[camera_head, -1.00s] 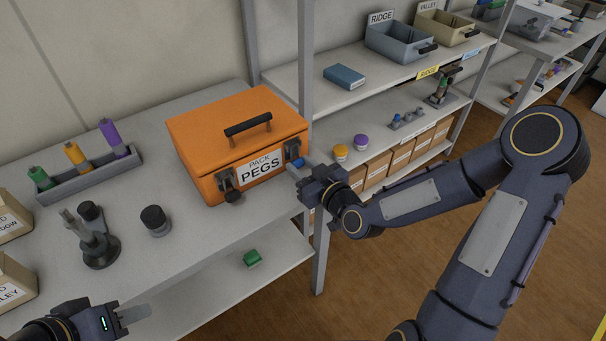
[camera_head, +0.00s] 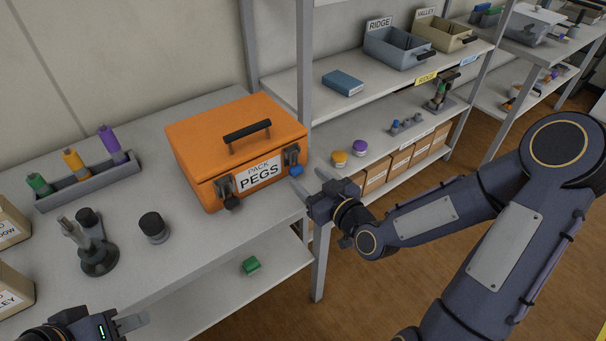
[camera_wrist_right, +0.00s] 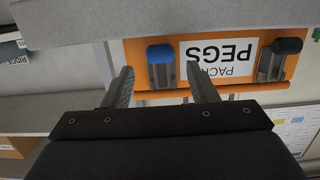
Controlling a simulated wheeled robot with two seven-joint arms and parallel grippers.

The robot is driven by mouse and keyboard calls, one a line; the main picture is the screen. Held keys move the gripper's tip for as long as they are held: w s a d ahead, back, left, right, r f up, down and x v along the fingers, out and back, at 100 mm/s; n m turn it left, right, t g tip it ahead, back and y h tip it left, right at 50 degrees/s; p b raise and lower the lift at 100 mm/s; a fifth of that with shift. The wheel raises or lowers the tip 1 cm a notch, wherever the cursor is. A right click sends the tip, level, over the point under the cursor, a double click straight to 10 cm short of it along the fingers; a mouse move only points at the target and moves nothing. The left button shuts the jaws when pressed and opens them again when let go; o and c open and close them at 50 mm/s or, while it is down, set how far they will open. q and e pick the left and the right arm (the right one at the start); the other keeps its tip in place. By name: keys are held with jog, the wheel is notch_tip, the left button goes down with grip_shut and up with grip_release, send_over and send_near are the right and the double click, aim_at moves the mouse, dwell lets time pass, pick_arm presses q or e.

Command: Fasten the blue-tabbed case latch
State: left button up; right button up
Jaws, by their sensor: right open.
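The orange case (camera_head: 215,140) stands shut-lidded on the bench, its "PACK PEGS" label facing front. Its blue-tabbed latch (camera_head: 292,155) is at the right of the front face, with the blue tab (camera_head: 296,170) low against the case. The upside-down right wrist view shows that blue tab (camera_wrist_right: 160,53) ahead of the fingers, apart from them. The other latch (camera_head: 224,187) has a black tab (camera_head: 232,202). My right gripper (camera_head: 311,183) is open and empty, just right of the blue tab. My left gripper (camera_head: 131,322) is at the lower left; its jaw gap is unclear.
A rack (camera_head: 90,189) with green, yellow and purple-topped items, a dark knob-like jar (camera_head: 154,227) and a dark stand (camera_head: 98,258) are left of the case. A shelf post (camera_head: 319,262) is close to my right gripper. Shelves with bins (camera_head: 398,48) stand at right.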

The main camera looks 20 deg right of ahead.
jog(key=v, duration=0.4)
dwell(0.4)
jog(key=s+d+r+m+g+h+p, duration=0.1)
jog(key=s+r+g+p, duration=0.4)
jog(key=s, duration=0.5)
jog(key=s+d+r+m+g+p, duration=0.2)
jog(key=s+r+m+g+p, duration=0.2)
jog(key=s+r, duration=0.5)
jog(key=shift+s+m+g+h+p, duration=0.35)
jog(key=shift+s+p, duration=0.25)
jog(key=shift+s, duration=0.2)
jog(key=shift+d, duration=0.1)
